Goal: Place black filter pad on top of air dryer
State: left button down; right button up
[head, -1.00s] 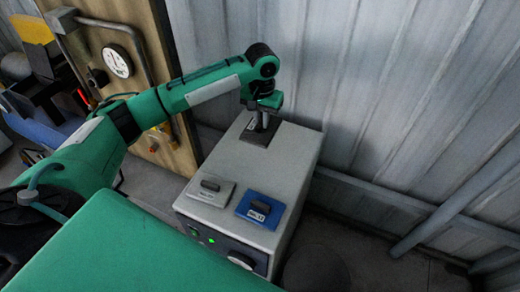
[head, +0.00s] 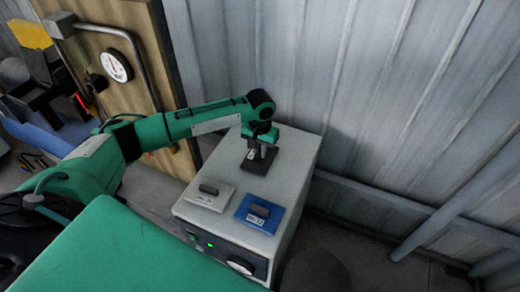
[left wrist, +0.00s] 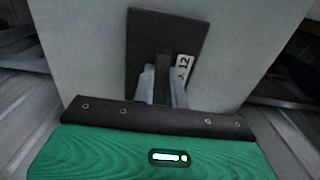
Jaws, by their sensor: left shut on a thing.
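The air dryer (head: 290,160) is a light grey box with a flat top, standing in the middle of the head view. My left gripper (head: 258,153) is over the rear part of its top, shut on the raised grip of the black filter pad (head: 256,170). In the left wrist view the fingers (left wrist: 163,88) clasp that grip, and the dark pad (left wrist: 150,30) with a white "12" label lies flat against the grey top. I cannot tell whether the pad touches the top or hovers just above. My right gripper is not in view.
A light grey pad (head: 209,197) and a blue pad (head: 259,213), each with a dark grip, lie on the dryer's front part. A corrugated wall (head: 400,100) stands behind and to the right. A wooden panel with a round gauge (head: 116,65) stands at the left.

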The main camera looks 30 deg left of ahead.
pick_arm(q)
jog(key=c, duration=1.4)
grip_release()
jog(key=shift+f, duration=0.1)
jog(key=shift+c, duration=0.2)
notch_tip(320, 180, up, 12)
jog(key=shift+s, duration=0.1)
